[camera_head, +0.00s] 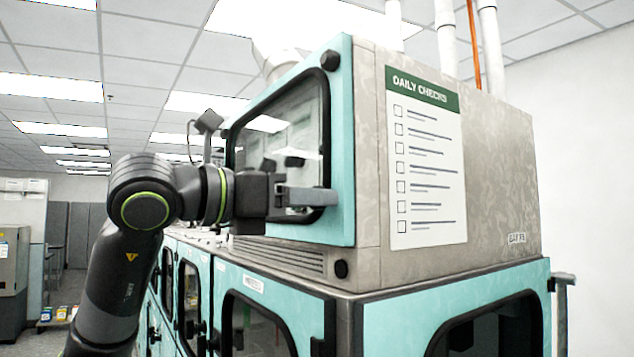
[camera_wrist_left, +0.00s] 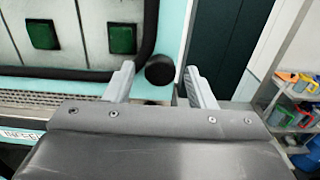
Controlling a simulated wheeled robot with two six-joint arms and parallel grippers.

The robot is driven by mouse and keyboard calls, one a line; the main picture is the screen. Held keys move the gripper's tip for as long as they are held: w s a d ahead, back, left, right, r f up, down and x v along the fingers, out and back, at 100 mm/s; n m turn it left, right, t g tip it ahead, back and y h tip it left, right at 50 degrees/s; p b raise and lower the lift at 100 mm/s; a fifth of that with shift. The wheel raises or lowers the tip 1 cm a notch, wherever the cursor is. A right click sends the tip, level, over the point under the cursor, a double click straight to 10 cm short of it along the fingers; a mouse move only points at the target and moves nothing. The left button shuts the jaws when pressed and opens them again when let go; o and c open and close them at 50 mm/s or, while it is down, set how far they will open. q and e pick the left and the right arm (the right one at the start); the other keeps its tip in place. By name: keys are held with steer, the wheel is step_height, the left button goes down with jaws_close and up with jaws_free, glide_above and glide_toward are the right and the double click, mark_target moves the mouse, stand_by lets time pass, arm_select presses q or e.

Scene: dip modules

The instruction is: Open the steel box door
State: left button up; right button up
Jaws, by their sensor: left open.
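The steel box (camera_head: 505,170) has a grey metal body and a teal door (camera_head: 341,130) with a dark-framed window (camera_head: 290,130). The door looks flush against the body. My left gripper (camera_head: 318,196) is in front of the lower part of the door, with its fingers pointing right. In the left wrist view, its two grey fingers (camera_wrist_left: 159,84) are spread apart and empty. A round black knob (camera_wrist_left: 160,70) shows between and beyond the fingertips, beside the window's black seal. I cannot tell whether the fingers touch it. My right gripper is out of view.
A teal lower cabinet (camera_head: 400,318) with dark windows stands under the box. A daily checks sheet (camera_head: 427,160) is on the box's side. In the left wrist view, a shelf rack (camera_wrist_left: 290,110) with colored items stands at the right.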

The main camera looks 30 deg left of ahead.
arm_select(q)
steer(key=shift+p+x, duration=0.35)
steer(key=shift+x, duration=0.8)
steer(key=shift+c, duration=0.3)
jaws_close()
